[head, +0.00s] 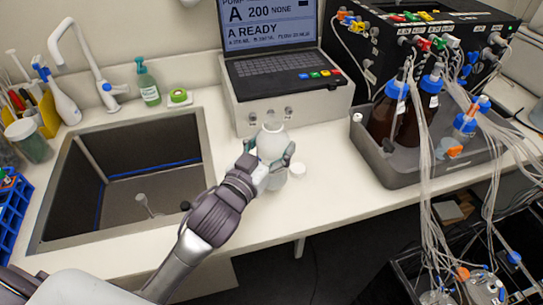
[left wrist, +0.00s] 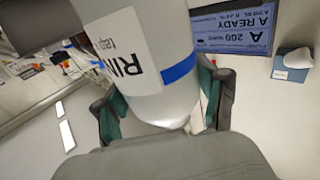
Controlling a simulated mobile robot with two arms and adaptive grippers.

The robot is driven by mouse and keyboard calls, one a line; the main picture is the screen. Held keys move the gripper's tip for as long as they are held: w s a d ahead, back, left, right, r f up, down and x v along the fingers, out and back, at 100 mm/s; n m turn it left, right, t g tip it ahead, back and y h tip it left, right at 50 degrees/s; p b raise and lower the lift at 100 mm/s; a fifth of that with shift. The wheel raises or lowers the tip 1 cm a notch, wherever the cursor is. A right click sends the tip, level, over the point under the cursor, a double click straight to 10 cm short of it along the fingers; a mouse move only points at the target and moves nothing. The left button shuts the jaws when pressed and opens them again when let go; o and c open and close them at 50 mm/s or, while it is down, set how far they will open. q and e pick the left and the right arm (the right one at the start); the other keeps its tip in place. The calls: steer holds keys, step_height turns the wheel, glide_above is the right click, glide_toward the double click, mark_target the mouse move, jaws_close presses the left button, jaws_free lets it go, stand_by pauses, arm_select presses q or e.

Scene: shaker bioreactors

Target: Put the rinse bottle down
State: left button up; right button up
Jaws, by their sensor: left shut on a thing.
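The rinse bottle (head: 271,142) is white and stands upright between the fingers of my left gripper (head: 275,160) in the head view, in front of the pump unit. In the left wrist view the bottle (left wrist: 160,85) fills the middle, with a blue band and a label reading "RIN". My left gripper (left wrist: 165,110) is shut on it, with a dark green-padded finger on each side. In the head view the bottle's base is partly hidden by the gripper, so I cannot tell whether it touches the counter (head: 330,165). My right gripper is out of view.
The pump unit with a screen (head: 285,75) stands behind. A sink (head: 125,200) is at left, and a grey tray (head: 400,170) of brown bottles and tubing at right.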

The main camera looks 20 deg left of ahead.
arm_select(q)
steer(key=shift+a+f, duration=0.15)
steer(key=shift+f, duration=1.95)
steer(key=o, duration=0.8)
steer(key=shift+f, duration=0.2)
steer(key=o, duration=0.5)
steer(key=shift+c, duration=0.2)
steer(key=shift+r, duration=0.15)
steer(key=s+a+b, duration=0.2)
steer(key=s, duration=0.9)
steer(key=shift+s+b, duration=0.4)
